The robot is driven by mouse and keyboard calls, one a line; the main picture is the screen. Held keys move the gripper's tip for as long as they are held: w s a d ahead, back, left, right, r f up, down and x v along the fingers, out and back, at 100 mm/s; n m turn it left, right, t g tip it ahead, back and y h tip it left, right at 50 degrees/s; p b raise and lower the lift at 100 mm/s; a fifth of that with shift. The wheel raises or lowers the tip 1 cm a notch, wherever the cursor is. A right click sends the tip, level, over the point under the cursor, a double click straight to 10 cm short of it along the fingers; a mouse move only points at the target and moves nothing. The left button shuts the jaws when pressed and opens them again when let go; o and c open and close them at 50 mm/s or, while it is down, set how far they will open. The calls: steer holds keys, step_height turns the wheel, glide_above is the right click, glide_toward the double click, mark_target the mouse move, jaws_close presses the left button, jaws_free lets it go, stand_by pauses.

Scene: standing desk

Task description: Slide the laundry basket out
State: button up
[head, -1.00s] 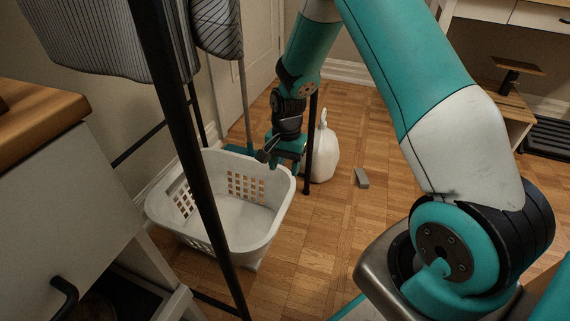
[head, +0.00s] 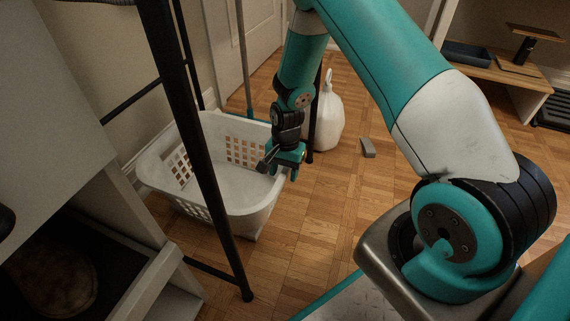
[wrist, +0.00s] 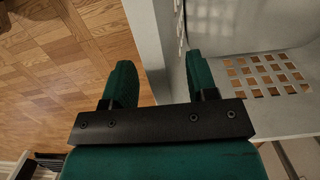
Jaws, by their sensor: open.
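The white laundry basket (head: 246,194) stands on the wooden floor, empty, with grids of square holes in its walls. A black rack leg crosses in front of it and hides part of it. My gripper (head: 281,170) is at the basket's right rim, pointing down. In the wrist view my gripper's two green fingers (wrist: 160,85) are apart. The basket's wall (wrist: 150,45) runs between them, with one finger outside and one inside. I cannot tell whether either finger touches the wall.
Black rack legs (head: 222,235) stand in front of and behind the basket. A white cabinet (head: 135,215) is at the left.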

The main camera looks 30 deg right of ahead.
steer(key=shift+f, duration=0.55)
jaws_close()
steer(key=shift+s, duration=0.1)
